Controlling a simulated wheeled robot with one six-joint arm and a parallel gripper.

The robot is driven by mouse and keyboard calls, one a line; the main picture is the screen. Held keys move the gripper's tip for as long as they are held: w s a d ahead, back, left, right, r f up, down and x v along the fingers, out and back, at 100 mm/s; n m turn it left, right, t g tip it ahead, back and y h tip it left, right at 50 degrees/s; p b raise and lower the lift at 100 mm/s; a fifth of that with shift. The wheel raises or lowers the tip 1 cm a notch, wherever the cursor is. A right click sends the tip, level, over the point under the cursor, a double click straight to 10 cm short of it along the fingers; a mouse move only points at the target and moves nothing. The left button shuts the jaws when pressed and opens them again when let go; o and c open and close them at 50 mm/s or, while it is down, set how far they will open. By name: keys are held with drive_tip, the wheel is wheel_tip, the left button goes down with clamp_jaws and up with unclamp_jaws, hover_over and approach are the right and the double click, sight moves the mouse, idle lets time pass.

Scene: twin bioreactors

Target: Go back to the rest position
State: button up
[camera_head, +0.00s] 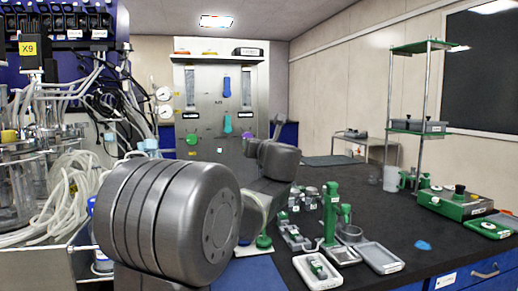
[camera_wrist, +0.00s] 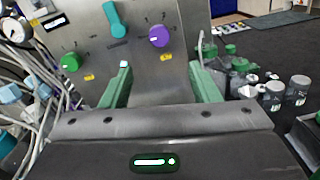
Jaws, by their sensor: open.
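My gripper (camera_wrist: 163,82) is open in the wrist view, with its two green fingers spread apart and nothing between them. It faces the steel control panel (camera_wrist: 140,30), which has a green knob (camera_wrist: 71,62), a teal handle (camera_wrist: 115,19) and a purple knob (camera_wrist: 159,36). I cannot tell whether the fingers touch the panel. In the head view, my grey arm links cover the middle of the picture and hide most of the gripper. The panel (camera_head: 205,105) stands behind them there.
Tubing and glass vessels (camera_head: 15,190) crowd the left side. The dark bench (camera_head: 440,265) on the right holds a green pipette stand (camera_head: 331,212), white trays (camera_head: 379,257), a green-and-grey instrument (camera_head: 455,203) and a tall shelf rack (camera_head: 421,115). The bench has bare patches between them.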

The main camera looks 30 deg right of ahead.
drive_tip(key=shift+s+a, duration=0.15)
drive_tip(key=shift+s, duration=0.45)
drive_tip(key=shift+w, duration=0.1)
drive_tip(key=p+x, duration=0.1)
drive_tip(key=x, duration=1.2)
drive_tip(key=shift+w+p, duration=0.3)
drive_tip(key=shift+w, duration=0.05)
drive_tip(key=shift+s, duration=0.1)
